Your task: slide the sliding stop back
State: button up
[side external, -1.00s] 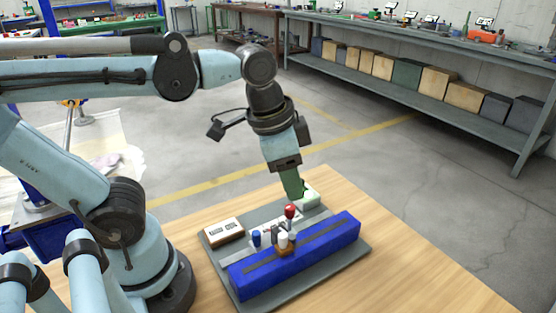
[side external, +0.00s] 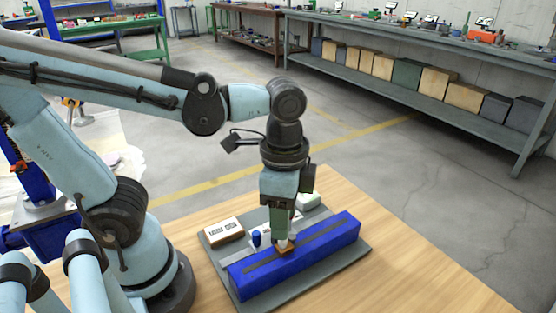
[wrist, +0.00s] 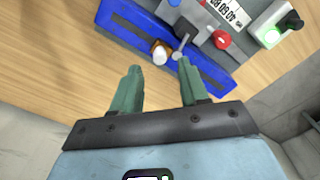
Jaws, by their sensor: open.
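The sliding stop (side external: 287,251) is a small orange-brown block with a white knob, set on the slotted blue rail (side external: 330,238). In the wrist view its white-topped knob (wrist: 160,50) shows just past my fingertips, between their lines. My gripper (side external: 280,236) points down over the stop in the side view and partly hides it. In the wrist view my gripper (wrist: 159,66) is open, its two green fingers apart with nothing held. I cannot tell whether a finger touches the knob.
A grey lever (wrist: 182,46) stands right beside the knob, with a red knob (wrist: 221,39) farther right. A blue knob (side external: 256,239), a white counter box (side external: 223,231) and a white box with green button (wrist: 280,28) share the grey plate (side external: 350,260). Wooden table lies clear in front.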

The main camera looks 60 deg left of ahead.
aim_at(284, 243)
jog(key=shift+f, duration=1.75)
grip_shut()
